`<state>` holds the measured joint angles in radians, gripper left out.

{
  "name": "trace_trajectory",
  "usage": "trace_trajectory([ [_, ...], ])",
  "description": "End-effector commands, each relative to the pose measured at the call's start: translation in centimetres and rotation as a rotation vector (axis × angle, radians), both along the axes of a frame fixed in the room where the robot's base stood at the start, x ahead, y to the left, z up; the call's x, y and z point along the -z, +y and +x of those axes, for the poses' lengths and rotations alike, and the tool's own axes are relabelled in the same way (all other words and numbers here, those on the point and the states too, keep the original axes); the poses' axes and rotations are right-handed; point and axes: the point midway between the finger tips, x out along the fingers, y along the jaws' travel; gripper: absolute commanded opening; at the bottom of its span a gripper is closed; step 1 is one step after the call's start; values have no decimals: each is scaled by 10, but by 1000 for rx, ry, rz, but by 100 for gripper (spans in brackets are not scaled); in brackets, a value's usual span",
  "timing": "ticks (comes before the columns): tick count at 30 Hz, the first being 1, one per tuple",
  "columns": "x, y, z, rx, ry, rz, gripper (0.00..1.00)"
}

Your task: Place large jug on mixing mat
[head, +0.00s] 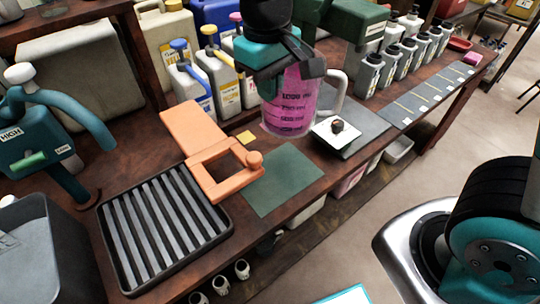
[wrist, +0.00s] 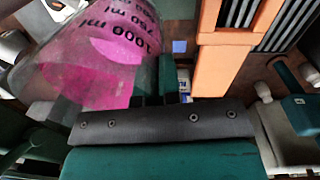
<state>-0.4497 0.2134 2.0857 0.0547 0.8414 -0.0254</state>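The large jug (head: 288,104) is clear, with pink liquid, black ml markings and a pale handle on its right. It stands roughly upright near the middle of the head view. My gripper (head: 300,66) is at the jug's upper part and appears shut on it, hiding the rim. In the wrist view the jug (wrist: 105,60) fills the upper left, close against my gripper. A flat green mat (head: 283,180) lies empty on the bench, in front of the jug. A darker grey mat (head: 372,133) lies to its right. I cannot tell if the jug's base touches the bench.
An orange stand (head: 200,140) and a ribbed black tray (head: 165,225) are left of the green mat. Pump containers (head: 215,68) stand behind. Grey bottles (head: 390,62) line the back right.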

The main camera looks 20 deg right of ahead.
Motion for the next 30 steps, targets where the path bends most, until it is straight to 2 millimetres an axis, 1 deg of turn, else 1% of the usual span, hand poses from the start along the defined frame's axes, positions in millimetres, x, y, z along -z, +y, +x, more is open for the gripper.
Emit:
trace_trajectory([
  [1, 17, -2, -1, 4, 7, -4, 0],
  [6, 65, -5, -1, 7, 7, -3, 0],
  [9, 91, -4, -1, 7, 5, -2, 0],
  [12, 111, -4, 0, 6, 4, -2, 0],
  [15, 122, -3, 0, 5, 2, -1, 0],
  [19, 132, -2, 0, 4, 2, -1, 0],
  [25, 162, -1, 0, 2, 3, -1, 0],
  [27, 168, -1, 0, 3, 1, 0, 0],
  [30, 169, -1, 0, 3, -1, 0, 0],
])
